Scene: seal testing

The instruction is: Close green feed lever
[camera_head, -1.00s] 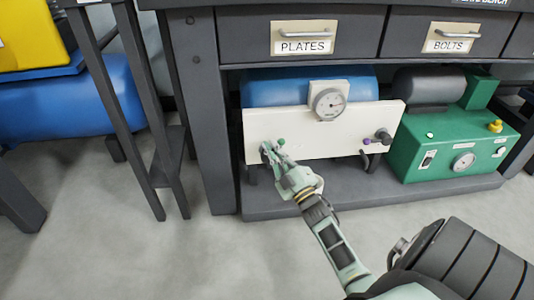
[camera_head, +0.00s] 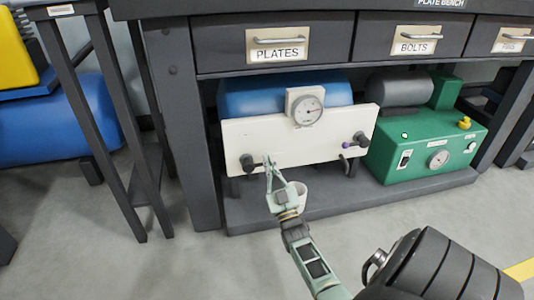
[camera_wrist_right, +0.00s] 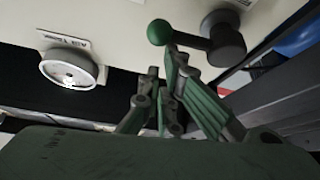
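The green feed lever shows in the right wrist view as a short dark arm with a green ball knob (camera_wrist_right: 159,32). It sticks out sideways from a dark round valve (camera_wrist_right: 226,42) on the pale panel. In the head view this valve (camera_head: 247,163) is at the panel's left end, and the green knob is hidden at my fingertips. My right gripper (camera_head: 269,162) is just right of the valve. Its fingertips (camera_wrist_right: 160,66) are close to the knob in the wrist view; I cannot tell whether they touch it or how far they are apart. My left gripper is not in view.
The white panel (camera_head: 225,136) carries a dial gauge (camera_head: 306,108) and a second valve with a purple knob (camera_head: 346,145) at right. A green pump unit (camera_head: 425,145) stands beside it. Bench drawers (camera_head: 270,40) overhang above, and a bench leg (camera_head: 183,120) stands at left.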

